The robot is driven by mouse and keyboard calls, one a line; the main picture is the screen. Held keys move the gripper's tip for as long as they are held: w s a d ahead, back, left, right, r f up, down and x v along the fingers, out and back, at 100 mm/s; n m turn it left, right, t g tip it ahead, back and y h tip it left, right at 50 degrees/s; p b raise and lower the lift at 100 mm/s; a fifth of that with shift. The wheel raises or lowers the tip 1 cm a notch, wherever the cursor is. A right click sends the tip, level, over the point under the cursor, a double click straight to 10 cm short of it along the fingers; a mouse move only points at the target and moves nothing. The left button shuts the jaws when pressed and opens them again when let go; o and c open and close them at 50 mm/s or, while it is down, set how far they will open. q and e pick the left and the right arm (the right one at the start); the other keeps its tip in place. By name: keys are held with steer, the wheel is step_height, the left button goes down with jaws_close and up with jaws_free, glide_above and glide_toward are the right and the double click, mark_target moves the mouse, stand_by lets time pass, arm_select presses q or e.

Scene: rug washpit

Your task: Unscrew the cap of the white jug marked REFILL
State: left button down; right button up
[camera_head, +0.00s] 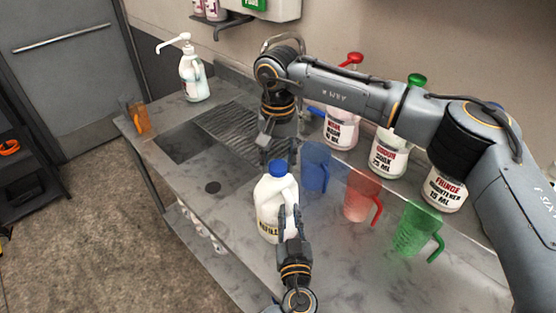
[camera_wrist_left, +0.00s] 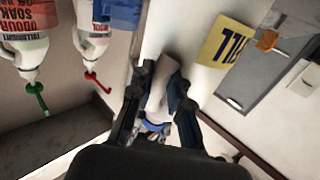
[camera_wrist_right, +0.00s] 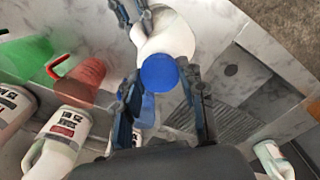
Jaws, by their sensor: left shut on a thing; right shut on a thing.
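The white jug (camera_head: 268,205) stands upright on the counter, its label partly hidden by my left gripper. Its blue cap (camera_head: 278,168) sits on top and also shows in the right wrist view (camera_wrist_right: 158,73). My left gripper (camera_head: 289,218) is shut on the jug's handle, seen between the fingers in the left wrist view (camera_wrist_left: 158,90). The yellow label (camera_wrist_left: 221,56) there reads partly "ILL". My right gripper (camera_wrist_right: 162,88) comes from above, with its fingers on both sides of the cap, shut on it.
Blue (camera_head: 315,167), red (camera_head: 361,199) and green (camera_head: 412,232) see-through pitchers stand right of the jug. Several labelled bottles line the wall behind, including a red-topped one (camera_head: 341,130). A sink (camera_head: 190,158) with a ribbed drainer (camera_head: 232,128) lies to the left.

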mark_target(278, 165)
steer(key=shift+r, duration=0.15)
steer(key=shift+r, duration=1)
steer(key=shift+r, duration=2)
arm_select(q)
steer(key=c, duration=1.2)
jaws_free()
